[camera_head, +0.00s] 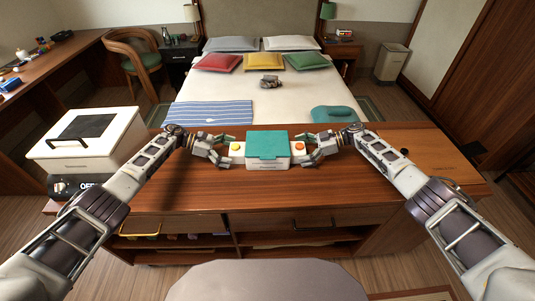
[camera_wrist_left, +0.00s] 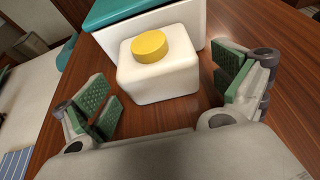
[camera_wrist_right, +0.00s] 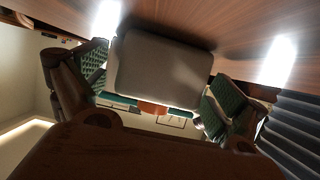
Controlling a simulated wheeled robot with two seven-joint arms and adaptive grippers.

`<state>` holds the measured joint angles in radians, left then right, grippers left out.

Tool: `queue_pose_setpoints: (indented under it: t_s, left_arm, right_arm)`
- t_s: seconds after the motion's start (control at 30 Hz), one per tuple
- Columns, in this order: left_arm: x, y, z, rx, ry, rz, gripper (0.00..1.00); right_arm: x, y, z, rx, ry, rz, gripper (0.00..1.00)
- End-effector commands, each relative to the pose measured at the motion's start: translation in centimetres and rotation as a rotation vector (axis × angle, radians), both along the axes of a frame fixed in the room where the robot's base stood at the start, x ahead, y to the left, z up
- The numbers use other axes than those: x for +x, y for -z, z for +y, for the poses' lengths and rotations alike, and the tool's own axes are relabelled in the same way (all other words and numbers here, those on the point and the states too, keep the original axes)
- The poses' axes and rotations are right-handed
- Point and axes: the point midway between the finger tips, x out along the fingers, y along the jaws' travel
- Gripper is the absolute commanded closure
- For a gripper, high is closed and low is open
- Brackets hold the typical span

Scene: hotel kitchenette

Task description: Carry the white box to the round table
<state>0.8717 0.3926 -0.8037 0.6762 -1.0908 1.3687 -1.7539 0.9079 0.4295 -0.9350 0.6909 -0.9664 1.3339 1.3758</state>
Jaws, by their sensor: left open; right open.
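The white box (camera_head: 268,162) with a teal lid (camera_head: 267,144) sits upright on the wooden counter. A white block with a yellow button (camera_head: 236,147) juts from its left side, and one with an orange button (camera_head: 299,147) from its right. My left gripper (camera_head: 226,151) is open at the left block; the left wrist view shows that block (camera_wrist_left: 160,78) ahead of the spread green-padded fingers. My right gripper (camera_head: 312,149) is open at the right block; in the right wrist view the block (camera_wrist_right: 163,70) lies between the fingers, in shadow. I cannot make out a round table.
A larger white appliance (camera_head: 90,140) with a dark window stands on the counter's left end. A bed (camera_head: 290,100) with pillows lies behind the counter, and a wooden desk (camera_head: 50,60) at far left.

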Motion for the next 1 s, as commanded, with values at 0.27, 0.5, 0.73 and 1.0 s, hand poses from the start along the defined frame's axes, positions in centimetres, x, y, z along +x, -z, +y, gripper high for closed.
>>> queue_pose_setpoints:
  t_s: [0.27, 0.5, 0.73, 1.0]
  left_arm:
    - [0.01, 0.25, -0.53, 0.001, -0.001, 0.0, 0.04]
    - [0.01, 0.23, -0.53, 0.0, -0.001, 0.0, 0.1]
    - [0.02, 0.21, -0.54, 0.0, -0.001, 0.0, 0.4]
    - [0.03, 0.2, -0.53, 0.0, -0.001, 0.0, 0.74]
  right_arm:
    - [-0.01, 0.3, 0.69, 0.0, 0.0, 0.0, 0.04]
    - [-0.01, 0.28, 0.66, 0.0, 0.0, 0.0, 0.1]
    - [0.0, 0.27, 0.66, 0.0, 0.0, 0.0, 0.4]
    - [0.0, 0.25, 0.64, 0.0, 0.0, 0.0, 0.74]
